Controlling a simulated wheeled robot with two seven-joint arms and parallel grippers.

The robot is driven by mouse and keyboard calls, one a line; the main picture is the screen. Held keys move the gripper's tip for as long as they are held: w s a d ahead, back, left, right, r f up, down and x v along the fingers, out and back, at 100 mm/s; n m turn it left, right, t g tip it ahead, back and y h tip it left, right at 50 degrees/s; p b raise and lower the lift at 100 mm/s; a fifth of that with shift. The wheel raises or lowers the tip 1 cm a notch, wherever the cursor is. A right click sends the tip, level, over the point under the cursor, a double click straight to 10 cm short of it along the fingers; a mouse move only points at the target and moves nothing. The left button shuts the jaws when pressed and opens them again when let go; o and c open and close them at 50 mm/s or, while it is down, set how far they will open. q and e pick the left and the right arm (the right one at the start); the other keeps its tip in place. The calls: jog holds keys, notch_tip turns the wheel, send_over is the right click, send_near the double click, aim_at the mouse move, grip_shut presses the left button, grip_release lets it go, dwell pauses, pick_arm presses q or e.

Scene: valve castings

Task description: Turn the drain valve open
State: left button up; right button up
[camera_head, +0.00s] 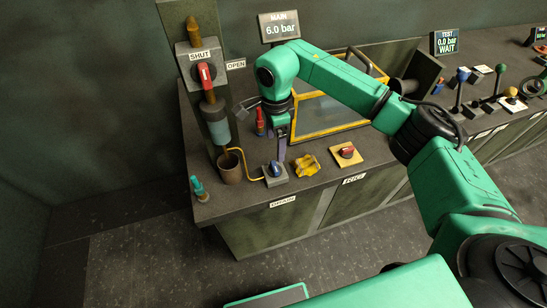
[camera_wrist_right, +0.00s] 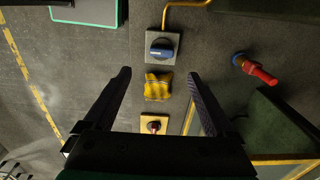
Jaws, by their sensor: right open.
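The drain valve is a blue knob on a square grey plate (camera_head: 275,175), behind the bench-edge label DRAIN. In the right wrist view its blue knob (camera_wrist_right: 162,48) lies crosswise on the plate, just beyond my fingertips. My right gripper (camera_head: 281,157) points down close to the valve, partly covering the bench behind it. In the wrist view its two fingers (camera_wrist_right: 159,75) are wide apart with nothing held between them. Contact with the knob does not show. My left gripper is not in view.
A yellow object (camera_head: 307,166) and a red knob on a tan plate (camera_head: 347,154) lie right of the valve. A yellow tube leads from the valve toward a brown cup (camera_head: 229,168). A red lever (camera_head: 205,76) is on the wall panel. A yellow-framed case stands behind.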

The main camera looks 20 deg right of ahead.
jog(key=p, duration=0.1)
send_over(275, 166)
jog(key=f, duration=0.2)
jog(key=s+f, duration=0.1)
jog(key=f, duration=0.1)
jog(key=shift+f, duration=0.2)
jog(key=f, duration=0.1)
jog(key=f+p, duration=0.1)
jog(key=shift+w+f, duration=0.35)
jog(key=shift+w, duration=0.05)
jog(key=f, duration=0.3)
jog(key=shift+w+f, duration=0.1)
jog(key=shift+w, duration=0.25)
jog(key=shift+s+f, duration=0.1)
jog(key=shift+f, duration=0.15)
jog(key=shift+s, duration=0.15)
jog(key=shift+c, duration=0.6)
jog(key=c, duration=1.3)
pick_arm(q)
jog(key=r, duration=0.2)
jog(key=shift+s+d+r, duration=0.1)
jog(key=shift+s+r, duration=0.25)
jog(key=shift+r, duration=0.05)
pick_arm(e)
jog(key=shift+o, duration=0.2)
